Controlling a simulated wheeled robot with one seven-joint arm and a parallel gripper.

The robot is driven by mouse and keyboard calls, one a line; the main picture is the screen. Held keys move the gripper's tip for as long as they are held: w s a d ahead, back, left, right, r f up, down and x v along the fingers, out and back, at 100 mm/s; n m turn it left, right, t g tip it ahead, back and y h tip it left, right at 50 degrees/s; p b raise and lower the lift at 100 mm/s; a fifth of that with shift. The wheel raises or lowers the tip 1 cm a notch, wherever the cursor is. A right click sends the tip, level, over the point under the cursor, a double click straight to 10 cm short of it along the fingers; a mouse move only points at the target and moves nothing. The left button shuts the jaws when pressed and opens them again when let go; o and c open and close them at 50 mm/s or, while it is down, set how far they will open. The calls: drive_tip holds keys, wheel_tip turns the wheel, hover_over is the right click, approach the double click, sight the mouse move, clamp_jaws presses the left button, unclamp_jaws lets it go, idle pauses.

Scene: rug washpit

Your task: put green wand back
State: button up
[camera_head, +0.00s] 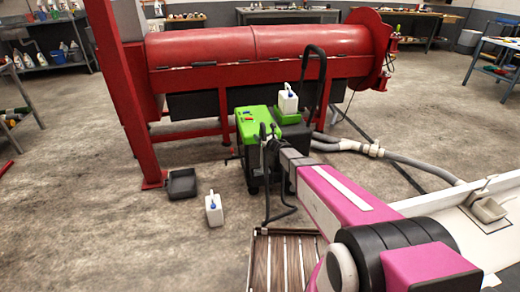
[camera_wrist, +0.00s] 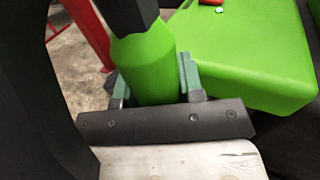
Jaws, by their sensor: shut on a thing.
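The green wand (camera_wrist: 146,70) stands between the two fingers of my gripper (camera_wrist: 155,84) in the wrist view, its thick green part held and a black part above it. My gripper is shut on it. In the head view my gripper (camera_head: 271,146) is at the front of a green-topped black machine (camera_head: 252,122); the wand is small and partly hidden there. The machine's green cover (camera_wrist: 245,55) lies just right of the wand in the wrist view. I cannot tell whether the wand touches the machine or any holder.
A white jug (camera_head: 288,102) stands on the machine. Another jug (camera_head: 214,211) and a black tray (camera_head: 182,184) are on the floor to the left. A large red drum (camera_head: 240,48) is behind. A grey hose (camera_head: 410,161) runs right.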

hover_over(262, 153)
drive_tip(key=x, duration=0.2)
drive_tip(key=shift+w+f, duration=0.15)
drive_tip(key=shift+f, duration=1.05)
drive_tip(key=shift+w+f, duration=0.15)
drive_tip(key=shift+f, duration=1.2)
drive_tip(key=o, duration=1)
